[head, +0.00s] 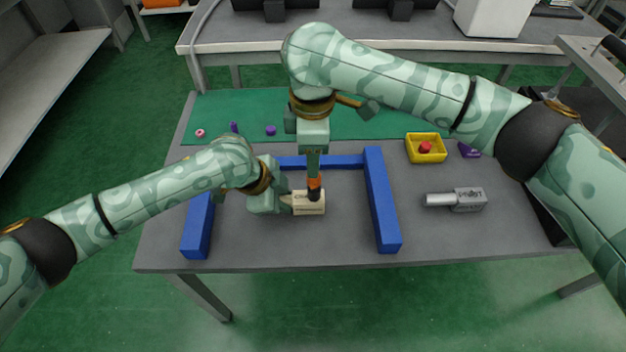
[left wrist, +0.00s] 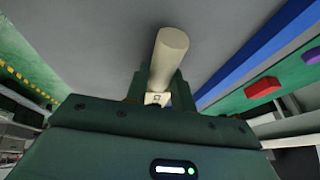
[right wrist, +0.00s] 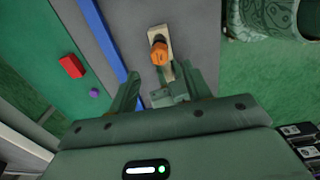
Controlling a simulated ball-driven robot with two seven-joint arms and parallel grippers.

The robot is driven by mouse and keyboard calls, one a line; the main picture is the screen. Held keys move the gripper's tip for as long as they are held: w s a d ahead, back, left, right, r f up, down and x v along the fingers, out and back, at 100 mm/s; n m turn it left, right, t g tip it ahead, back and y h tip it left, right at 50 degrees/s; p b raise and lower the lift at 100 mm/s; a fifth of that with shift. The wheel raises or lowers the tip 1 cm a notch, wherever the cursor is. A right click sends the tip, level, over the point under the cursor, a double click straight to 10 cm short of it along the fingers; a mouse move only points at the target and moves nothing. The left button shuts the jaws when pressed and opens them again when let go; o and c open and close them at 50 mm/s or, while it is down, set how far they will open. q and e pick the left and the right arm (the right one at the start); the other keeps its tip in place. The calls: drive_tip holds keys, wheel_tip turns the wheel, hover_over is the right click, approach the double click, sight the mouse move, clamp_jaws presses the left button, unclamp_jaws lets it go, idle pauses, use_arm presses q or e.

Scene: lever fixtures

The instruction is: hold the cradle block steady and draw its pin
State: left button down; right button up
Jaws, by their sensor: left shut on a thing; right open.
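The cradle block (head: 312,209) is a small cream block on the grey table, inside the blue frame. My left gripper (head: 288,201) is shut on it from the left; the left wrist view shows the cream block (left wrist: 170,50) between the fingers. The pin (head: 315,184), orange with a black part below, stands upright on the block. My right gripper (head: 314,168) points down over the pin and is open. In the right wrist view the orange pin top (right wrist: 159,54) lies just beyond the fingertips. Whether the fingers touch the pin I cannot tell.
Blue bars (head: 382,205) flank the block left, right and behind. To the right are a grey block with a silver cylinder (head: 468,199) and a yellow tray (head: 411,150) holding a red piece. Small purple and pink pieces lie on the green mat (head: 365,133) behind.

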sight(313, 181)
wheel_tip(313, 181, down, 9)
idle(0.4)
clamp_jaws()
